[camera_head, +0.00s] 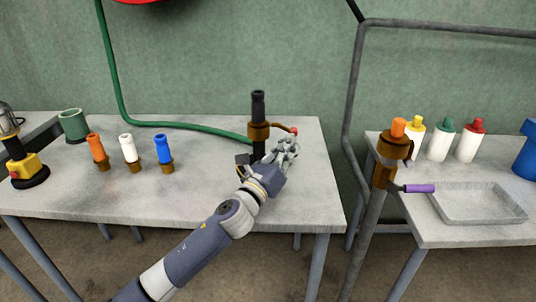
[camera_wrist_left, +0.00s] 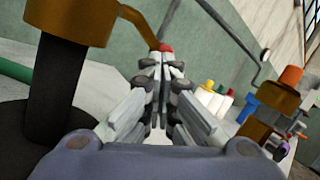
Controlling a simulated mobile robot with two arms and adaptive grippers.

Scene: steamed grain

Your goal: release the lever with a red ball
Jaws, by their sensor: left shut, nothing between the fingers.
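The lever with a red ball (camera_head: 294,131) sticks out to the right from a brown collar (camera_head: 258,132) on a black upright post (camera_head: 258,104) on the left table. In the left wrist view the red ball (camera_wrist_left: 166,47) shows just beyond my fingertips, at the end of the brown lever arm (camera_wrist_left: 140,25). My left gripper (camera_head: 290,143) is just below and in front of the ball. Its fingers are together in the left wrist view (camera_wrist_left: 163,62), with nothing held. Whether the fingertips touch the ball I cannot tell. My right gripper is not in view.
A green hose (camera_head: 190,126) runs to the post. Orange, white (camera_head: 128,150) and blue bottles stand left on the table. A brown-headed pipe (camera_head: 393,150) with a purple handle (camera_head: 419,188) stands to the right, beside a second table with a metal tray (camera_head: 447,216).

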